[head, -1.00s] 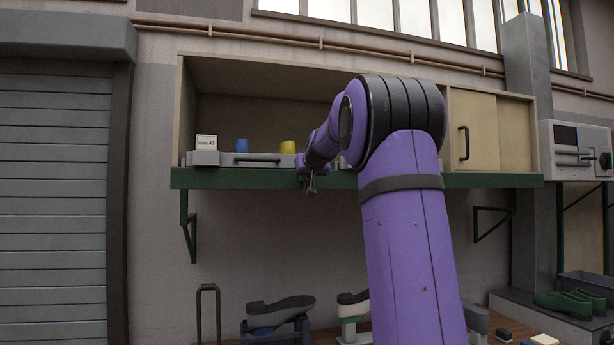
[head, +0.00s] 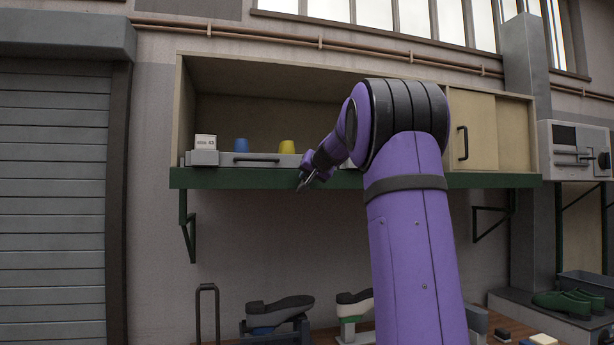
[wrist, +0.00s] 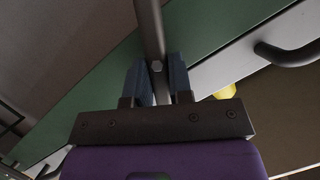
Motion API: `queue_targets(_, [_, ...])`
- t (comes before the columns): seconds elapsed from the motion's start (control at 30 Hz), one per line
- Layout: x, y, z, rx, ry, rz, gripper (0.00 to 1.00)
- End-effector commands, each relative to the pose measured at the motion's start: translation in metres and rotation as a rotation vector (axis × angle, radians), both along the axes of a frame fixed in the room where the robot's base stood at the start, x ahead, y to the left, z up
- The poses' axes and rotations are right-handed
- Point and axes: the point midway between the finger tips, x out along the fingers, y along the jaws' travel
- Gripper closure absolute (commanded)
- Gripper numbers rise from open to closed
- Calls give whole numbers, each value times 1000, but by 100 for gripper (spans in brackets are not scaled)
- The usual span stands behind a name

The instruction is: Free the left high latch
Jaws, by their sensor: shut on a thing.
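The latch shows as a grey metal bar (wrist: 149,28) with a bolt head, running up between my fingers in the wrist view. My gripper (wrist: 157,78) is shut on this bar, one bluish finger on each side. In the head view my gripper (head: 306,180) is at the green front edge of the high shelf (head: 235,179), right of the long drawer handle. The grey bar looks tilted there, its end pointing down and left. Its pivot is not clear, and my arm hides part of the shelf to the right.
A grey tray-like front with a dark handle (head: 257,160) lies on the shelf. Shoe lasts (head: 280,310) are on the bench below. The wall between is clear.

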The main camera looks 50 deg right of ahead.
Motion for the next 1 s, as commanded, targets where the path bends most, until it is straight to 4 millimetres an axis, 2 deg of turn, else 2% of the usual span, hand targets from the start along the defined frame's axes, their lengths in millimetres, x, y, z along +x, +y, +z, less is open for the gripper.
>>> queue_targets(1.0, [-4, -6, -12, 787, -481, 0, 100])
